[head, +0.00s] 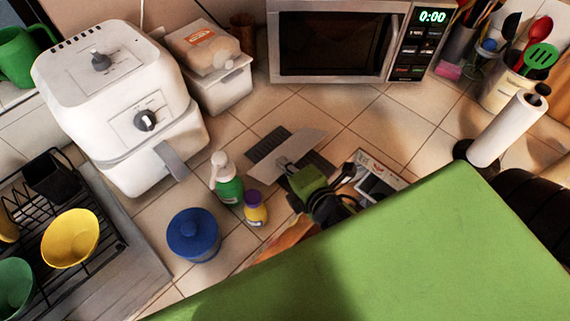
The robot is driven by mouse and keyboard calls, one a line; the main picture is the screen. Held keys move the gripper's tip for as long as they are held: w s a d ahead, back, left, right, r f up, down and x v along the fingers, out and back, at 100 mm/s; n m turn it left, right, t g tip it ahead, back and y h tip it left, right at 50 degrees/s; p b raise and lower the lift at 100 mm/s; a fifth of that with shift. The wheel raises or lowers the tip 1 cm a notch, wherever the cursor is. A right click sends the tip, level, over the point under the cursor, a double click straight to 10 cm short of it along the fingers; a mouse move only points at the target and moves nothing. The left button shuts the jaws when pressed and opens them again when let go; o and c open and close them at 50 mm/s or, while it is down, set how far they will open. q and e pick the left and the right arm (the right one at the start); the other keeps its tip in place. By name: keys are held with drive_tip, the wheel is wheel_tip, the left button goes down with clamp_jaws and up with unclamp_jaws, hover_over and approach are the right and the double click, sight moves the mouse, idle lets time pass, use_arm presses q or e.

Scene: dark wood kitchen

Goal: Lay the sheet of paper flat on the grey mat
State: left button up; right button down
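The sheet of paper (306,146) is pale grey-white and spans the dark grey ribbed mat (268,143) at an angle, in the middle of the head view. The mat shows on both sides of the sheet. My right gripper (284,164), with a green body and dark parts, is at the sheet's near edge and appears shut on it. I cannot tell whether the sheet touches the mat or hangs just above it. My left gripper is not in view.
A white air fryer (120,110) and microwave (335,42) stand behind. A printed flat item (378,186) lies to the right.

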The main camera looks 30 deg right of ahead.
drive_tip(key=c, duration=2.2)
unclamp_jaws()
drive_tip(key=shift+s, duration=0.1)
drive_tip(key=v, duration=0.7)
drive_tip(key=shift+s+r, duration=0.1)
drive_tip(key=shift+s, duration=0.1)
